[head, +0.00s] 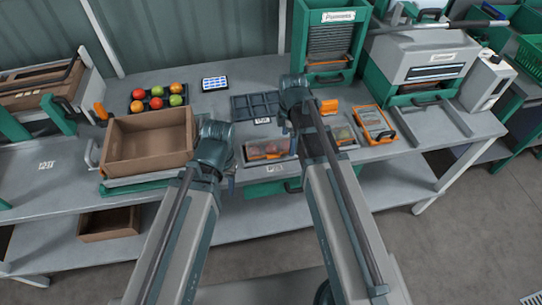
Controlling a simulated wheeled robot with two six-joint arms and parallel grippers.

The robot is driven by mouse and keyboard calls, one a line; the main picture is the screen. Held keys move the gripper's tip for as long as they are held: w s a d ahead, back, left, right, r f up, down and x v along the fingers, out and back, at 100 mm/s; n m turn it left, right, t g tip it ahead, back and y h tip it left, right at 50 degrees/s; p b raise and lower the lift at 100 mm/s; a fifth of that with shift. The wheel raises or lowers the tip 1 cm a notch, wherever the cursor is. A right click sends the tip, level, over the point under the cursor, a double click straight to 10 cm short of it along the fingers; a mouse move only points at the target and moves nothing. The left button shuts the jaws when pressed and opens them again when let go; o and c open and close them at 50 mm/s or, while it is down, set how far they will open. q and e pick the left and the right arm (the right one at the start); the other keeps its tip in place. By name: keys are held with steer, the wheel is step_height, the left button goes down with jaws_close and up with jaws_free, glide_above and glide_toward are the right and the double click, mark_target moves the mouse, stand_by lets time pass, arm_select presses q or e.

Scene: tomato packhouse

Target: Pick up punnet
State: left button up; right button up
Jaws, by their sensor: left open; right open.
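A clear punnet (266,150) with red-orange contents sits on a grey and green stand at the front middle of the bench. My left gripper (228,165) is just left of it, apart from it as far as I can see. My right gripper (285,122) is above and to the right of it, at its far side. Both grippers are open and look empty. Their fingers are small and partly hidden by my own wrists. My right arm covers the area just right of the punnet.
A brown cardboard box (150,143) stands left of the punnet. Behind are a tray of red and green tomatoes (157,97), a small screen (214,83) and a dark compartment tray (254,107). An orange-edged device (374,124) lies right, before a grey-green machine (423,56).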

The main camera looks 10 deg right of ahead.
steer(key=shift+f+b, duration=0.35)
steer(key=shift+f, duration=0.45)
arm_select(q)
steer(key=shift+f, duration=0.75)
arm_select(e)
steer(key=shift+r, duration=0.1)
steer(key=c, duration=1.3)
steer(key=shift+o, duration=0.2)
arm_select(q)
steer(key=shift+r, duration=0.1)
arm_select(e)
step_height(320, 180, up, 10)
steer(key=p, duration=1)
arm_select(q)
step_height(320, 180, up, 10)
arm_select(e)
steer(key=shift+a, duration=0.1)
